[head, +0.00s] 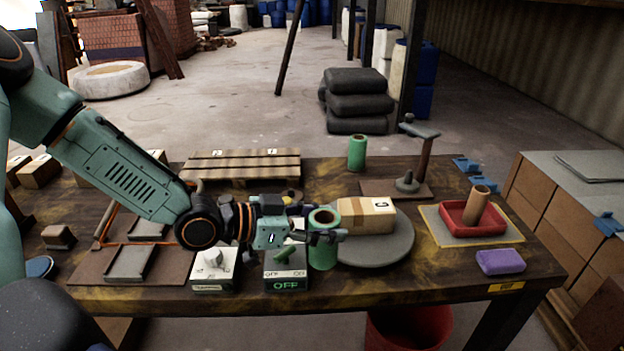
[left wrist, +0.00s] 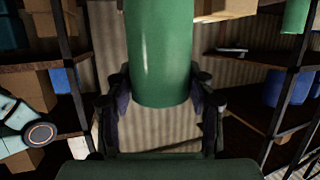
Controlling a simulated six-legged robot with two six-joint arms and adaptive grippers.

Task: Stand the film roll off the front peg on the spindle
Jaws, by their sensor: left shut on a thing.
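My left gripper (head: 322,236) is shut on a green film roll (head: 322,254), upright with its open brown core facing up. The roll is at the table's front, just right of the OFF switch box; I cannot tell whether its lower end touches the table. In the left wrist view the green roll (left wrist: 160,55) sits between the two fingers (left wrist: 160,100). A second green roll (head: 357,153) stands upright at the back. A short grey peg on a round foot (head: 407,183), possibly the spindle, stands bare on a brown board beside a post. My right gripper is not in view.
A cardboard box (head: 366,215) sits on a grey round turntable (head: 385,250), right of the held roll. A red tray (head: 459,229) holds a brown tube (head: 478,205). A purple block (head: 500,262) lies front right. A white knob box (head: 214,268) and slatted pallet (head: 240,165) are left.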

